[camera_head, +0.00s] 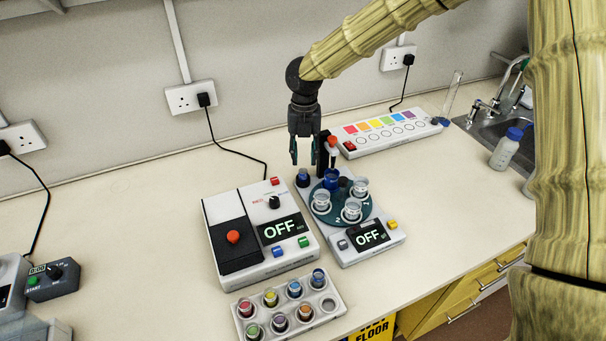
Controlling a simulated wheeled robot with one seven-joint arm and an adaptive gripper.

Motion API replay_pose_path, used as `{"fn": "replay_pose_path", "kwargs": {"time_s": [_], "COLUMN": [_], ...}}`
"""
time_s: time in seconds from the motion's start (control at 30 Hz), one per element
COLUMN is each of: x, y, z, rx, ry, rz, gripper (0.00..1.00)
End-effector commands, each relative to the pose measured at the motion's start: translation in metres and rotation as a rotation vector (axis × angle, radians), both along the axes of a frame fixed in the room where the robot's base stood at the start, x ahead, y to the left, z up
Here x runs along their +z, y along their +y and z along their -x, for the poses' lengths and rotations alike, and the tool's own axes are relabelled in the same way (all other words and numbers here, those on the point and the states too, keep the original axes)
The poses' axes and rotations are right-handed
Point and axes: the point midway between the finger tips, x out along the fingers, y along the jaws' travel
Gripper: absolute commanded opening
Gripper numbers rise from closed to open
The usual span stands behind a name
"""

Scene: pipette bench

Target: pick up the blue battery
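A short dark blue cylinder (303,178), which looks like the blue battery, stands at the back left corner of the white carousel device (352,250). My gripper (304,160) hangs above it, pointing down, with its two fingers apart and nothing visible between them. A gap shows between the fingertips and the cylinder. Another blue piece (331,179) sits at the back of the round teal plate, just right of the cylinder.
Clear cups stand on the teal plate (338,213). A black post with a red top (332,142) rises close right of my gripper. A white device with a red knob (290,255) is at left, a vial tray (333,322) in front, a colour-strip panel (403,140) behind.

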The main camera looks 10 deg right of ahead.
Motion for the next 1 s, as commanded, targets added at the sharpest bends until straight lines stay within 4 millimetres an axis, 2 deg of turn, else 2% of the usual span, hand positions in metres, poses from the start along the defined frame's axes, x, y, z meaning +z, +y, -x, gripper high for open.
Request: {"fn": "replay_pose_path", "kwargs": {"time_s": [0.23, 0.6, 0.93, 1.0], "x": [-0.015, -0.053, -0.057, -0.057], "y": [0.001, 0.002, 0.002, 0.002], "z": [-0.001, -0.003, -0.003, -0.003], "rx": [-0.001, -0.002, -0.001, -0.001], "ry": [0.001, 0.0, -0.002, -0.002], "rz": [0.001, 0.001, 0.0, 0.0], "gripper": [0.33, 0.33, 0.33, 0.21]}}
